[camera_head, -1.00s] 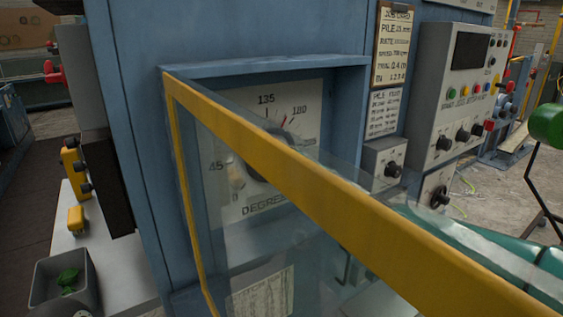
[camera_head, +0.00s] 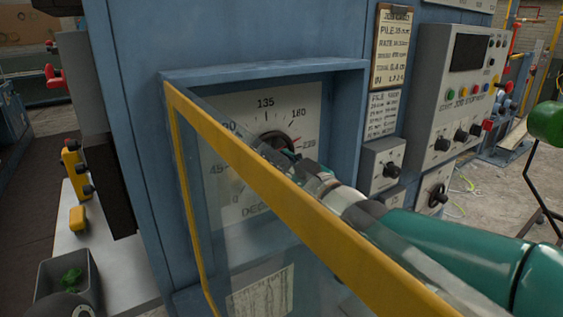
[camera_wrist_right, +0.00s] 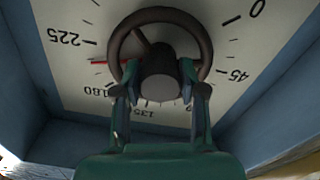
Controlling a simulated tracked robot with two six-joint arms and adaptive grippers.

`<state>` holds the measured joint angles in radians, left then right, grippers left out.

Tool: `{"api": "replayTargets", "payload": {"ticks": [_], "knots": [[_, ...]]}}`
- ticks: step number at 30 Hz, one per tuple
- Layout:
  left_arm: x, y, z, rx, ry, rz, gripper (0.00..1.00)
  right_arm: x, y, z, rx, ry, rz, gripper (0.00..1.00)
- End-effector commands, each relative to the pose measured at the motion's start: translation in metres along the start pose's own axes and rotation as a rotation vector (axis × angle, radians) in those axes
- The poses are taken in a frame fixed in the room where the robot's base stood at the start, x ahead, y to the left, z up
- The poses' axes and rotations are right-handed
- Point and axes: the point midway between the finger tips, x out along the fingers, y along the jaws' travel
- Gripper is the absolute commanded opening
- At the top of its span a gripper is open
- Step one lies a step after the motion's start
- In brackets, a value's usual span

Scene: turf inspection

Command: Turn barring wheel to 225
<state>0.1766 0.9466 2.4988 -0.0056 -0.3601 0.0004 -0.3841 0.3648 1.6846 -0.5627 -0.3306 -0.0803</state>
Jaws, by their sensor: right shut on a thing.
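The barring wheel (camera_head: 276,143) is a small dark handwheel in front of a white degree dial (camera_head: 302,100) in a blue recess. It also shows in the right wrist view (camera_wrist_right: 128,29), with the dial upside down. The red pointer (camera_wrist_right: 103,62) lies between 180 and 225, about midway. My right gripper (camera_head: 303,163) reaches in behind the yellow-edged clear panel and is shut on the wheel. In the right wrist view, its fingers (camera_wrist_right: 160,82) lie at both sides of the hub, against the rim. The exact contact is partly hidden. My left gripper is out of view.
The open clear panel with its yellow frame (camera_head: 258,178) stands close beside my right arm. The recess walls surround the dial. A grey control box (camera_head: 455,90) with knobs is at the right. A grey bin (camera_head: 60,278) stands at the lower left.

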Motion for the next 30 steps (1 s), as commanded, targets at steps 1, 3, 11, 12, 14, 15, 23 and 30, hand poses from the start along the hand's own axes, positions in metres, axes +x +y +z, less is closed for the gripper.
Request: {"api": "replayTargets", "payload": {"ticks": [1,3,11,12,14,15,23,30], "knots": [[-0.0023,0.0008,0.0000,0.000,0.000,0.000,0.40,0.0005,0.0003,-0.0015,0.040,0.001,0.000,0.06],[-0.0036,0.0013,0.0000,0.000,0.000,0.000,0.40,0.0005,0.0004,-0.0014,0.092,0.001,0.000,0.06],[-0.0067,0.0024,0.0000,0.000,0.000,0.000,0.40,0.0004,0.0011,-0.0016,0.233,0.003,0.001,0.06],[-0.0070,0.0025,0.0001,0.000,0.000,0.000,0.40,0.0004,0.0011,-0.0016,0.247,0.004,0.002,0.06],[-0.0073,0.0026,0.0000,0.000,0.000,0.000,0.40,0.0003,0.0012,-0.0016,0.263,0.004,0.002,0.06],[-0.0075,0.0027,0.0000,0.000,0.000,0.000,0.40,0.0003,0.0013,-0.0016,0.272,0.004,0.002,0.06],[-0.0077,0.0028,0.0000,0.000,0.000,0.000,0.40,0.0002,0.0016,-0.0017,0.292,0.005,0.002,0.06],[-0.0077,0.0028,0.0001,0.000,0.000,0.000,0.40,0.0000,0.0019,-0.0020,0.291,0.006,0.003,0.06]]}}
